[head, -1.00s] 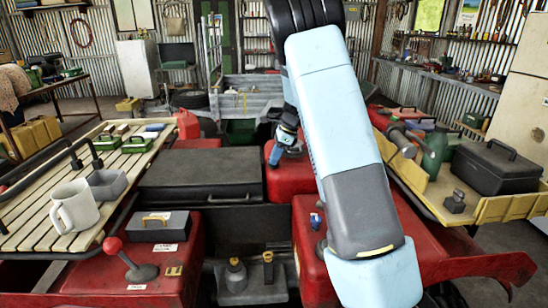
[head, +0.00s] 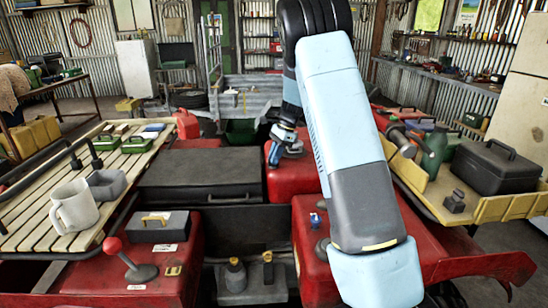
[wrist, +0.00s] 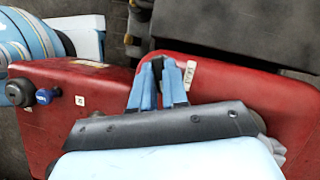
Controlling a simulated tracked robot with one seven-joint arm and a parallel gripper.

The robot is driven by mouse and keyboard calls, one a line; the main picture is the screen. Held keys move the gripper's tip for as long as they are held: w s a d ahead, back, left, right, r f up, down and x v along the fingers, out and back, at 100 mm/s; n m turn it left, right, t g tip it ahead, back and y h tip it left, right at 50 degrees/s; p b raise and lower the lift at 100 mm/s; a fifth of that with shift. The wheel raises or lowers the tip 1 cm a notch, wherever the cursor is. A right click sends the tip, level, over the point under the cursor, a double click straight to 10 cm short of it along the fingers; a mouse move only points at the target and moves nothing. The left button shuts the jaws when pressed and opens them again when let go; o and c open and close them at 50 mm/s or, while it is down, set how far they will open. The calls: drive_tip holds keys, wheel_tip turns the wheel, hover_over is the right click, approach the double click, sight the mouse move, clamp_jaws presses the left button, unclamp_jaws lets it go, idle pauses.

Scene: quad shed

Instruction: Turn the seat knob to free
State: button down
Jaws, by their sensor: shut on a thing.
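My gripper (wrist: 163,85) shows in the wrist view with its blue fingers closed around a small dark knob (wrist: 157,62) on the red bodywork. Only the dark top of this knob shows between the fingers; its pointer, if any, is hidden. A pale label (wrist: 190,73) lies right beside it, its words too small to read. In the head view my gripper (head: 273,155) is at the red panel (head: 280,187) behind the front red box, and the knob is hidden there.
A blue-topped knob (head: 316,220) stands on the nearer red box. A dark seat-like box (head: 200,170) lies left of my gripper. A red-balled lever (head: 112,245), a mug (head: 74,207) and a slatted rack (head: 40,225) are at left. A toolbox (head: 497,170) is at right.

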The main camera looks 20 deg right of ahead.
drive_tip(key=n, duration=0.1)
drive_tip(key=n+g, duration=0.1)
drive_tip(key=n, duration=0.1)
drive_tip(key=shift+w+n+h, duration=0.2)
drive_tip(key=shift+n+h, duration=0.1)
drive_tip(key=shift+h, duration=0.1)
drive_tip(key=n+g, duration=0.1)
drive_tip(key=n, duration=0.2)
drive_tip(key=shift+w+a+n+h, duration=0.1)
drive_tip(key=shift+n+h, duration=0.2)
drive_tip(key=shift+h, duration=0.1)
drive_tip(key=n+h, duration=0.1)
drive_tip(key=n, duration=0.2)
drive_tip(key=n+g+h, duration=0.1)
drive_tip(key=n, duration=0.2)
drive_tip(key=shift+w+a+g, duration=0.1)
drive_tip(key=shift+a+g, duration=0.05)
drive_tip(key=shift+g, duration=0.15)
drive_tip(key=shift+n, duration=0.4)
drive_tip(key=c, duration=1.1)
unclamp_jaws()
drive_tip(key=shift+c, duration=0.2)
drive_tip(key=v, duration=1.3)
drive_tip(key=shift+w+r, duration=0.15)
drive_tip(key=shift+r, duration=0.15)
